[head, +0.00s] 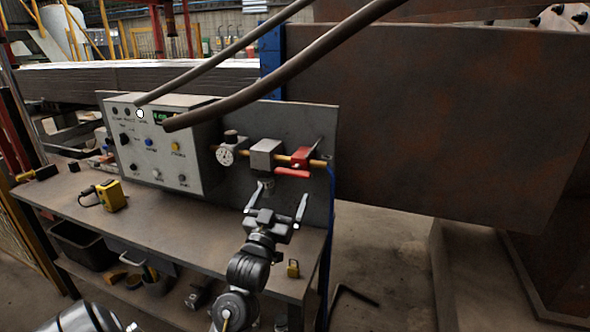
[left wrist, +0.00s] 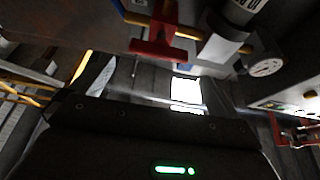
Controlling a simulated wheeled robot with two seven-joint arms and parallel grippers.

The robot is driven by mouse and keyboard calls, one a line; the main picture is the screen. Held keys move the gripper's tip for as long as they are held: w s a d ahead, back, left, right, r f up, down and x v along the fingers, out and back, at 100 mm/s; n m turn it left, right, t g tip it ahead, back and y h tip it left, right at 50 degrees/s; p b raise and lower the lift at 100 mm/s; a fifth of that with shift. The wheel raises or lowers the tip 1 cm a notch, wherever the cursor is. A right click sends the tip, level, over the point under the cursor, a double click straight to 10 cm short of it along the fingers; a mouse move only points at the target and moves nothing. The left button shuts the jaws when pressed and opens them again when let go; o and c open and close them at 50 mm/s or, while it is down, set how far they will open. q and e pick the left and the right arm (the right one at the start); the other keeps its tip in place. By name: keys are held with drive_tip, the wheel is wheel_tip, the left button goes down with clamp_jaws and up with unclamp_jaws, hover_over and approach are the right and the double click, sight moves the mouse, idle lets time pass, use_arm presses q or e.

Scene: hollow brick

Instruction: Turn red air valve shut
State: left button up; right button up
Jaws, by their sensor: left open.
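The red air valve (head: 302,156) sits on a short brass pipe on the upright panel, right of a grey block. Its red handle (head: 293,174) lies roughly along the pipe, just below it. My left gripper (head: 278,203) is open and empty, below the valve, with its fingers pointing up toward the panel. A gap shows between the fingers and the handle. In the left wrist view the red handle (left wrist: 157,50) is at the top, beyond the open fingers and not between them. My right gripper is not in view.
A grey control box (head: 155,150) and a round gauge (head: 225,156) are left of the valve. A yellow meter (head: 110,197) and a yellow padlock (head: 293,268) are on the bench (head: 180,232). A large rusty plate (head: 440,120) stands to the right. Two thick rods cross above the box.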

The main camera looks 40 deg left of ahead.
sight(294, 168)
use_arm(q)
drive_tip(key=p+x, duration=0.2)
drive_tip(key=x, duration=0.8)
drive_tip(key=shift+w+r, duration=0.1)
drive_tip(key=shift+w, duration=0.2)
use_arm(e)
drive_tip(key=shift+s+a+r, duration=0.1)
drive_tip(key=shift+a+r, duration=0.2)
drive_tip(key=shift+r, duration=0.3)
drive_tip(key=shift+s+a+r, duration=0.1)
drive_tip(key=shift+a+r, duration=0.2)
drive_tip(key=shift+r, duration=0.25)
use_arm(q)
drive_tip(key=c, duration=0.7)
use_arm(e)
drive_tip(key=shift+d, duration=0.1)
